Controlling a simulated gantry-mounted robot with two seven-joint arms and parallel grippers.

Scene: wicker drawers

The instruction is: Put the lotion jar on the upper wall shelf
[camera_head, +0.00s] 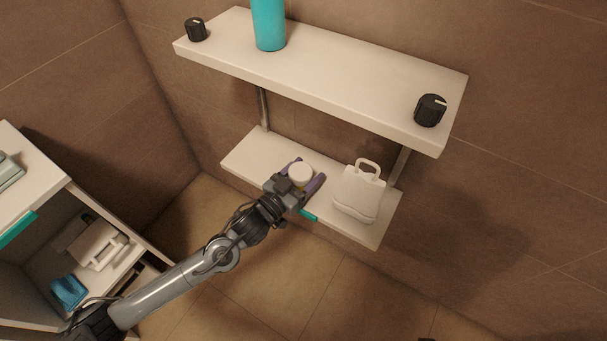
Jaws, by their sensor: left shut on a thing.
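The lotion jar (301,174) looks like a small round container with a white top. It is at the lower wall shelf (250,153), left of a white bag-shaped container. My left gripper (304,182) is shut on the jar, with its purple fingers on either side of it. I cannot tell whether the jar still touches the lower shelf. The upper wall shelf (345,75) is white and runs above the lower one. My right gripper is not in view.
On the upper shelf stand a teal bottle (269,24), a black knob-like object (196,29) at the left end and another (430,110) at the right end. The white handled container (359,190) stands close right of my gripper. An open drawer unit (45,205) is at left.

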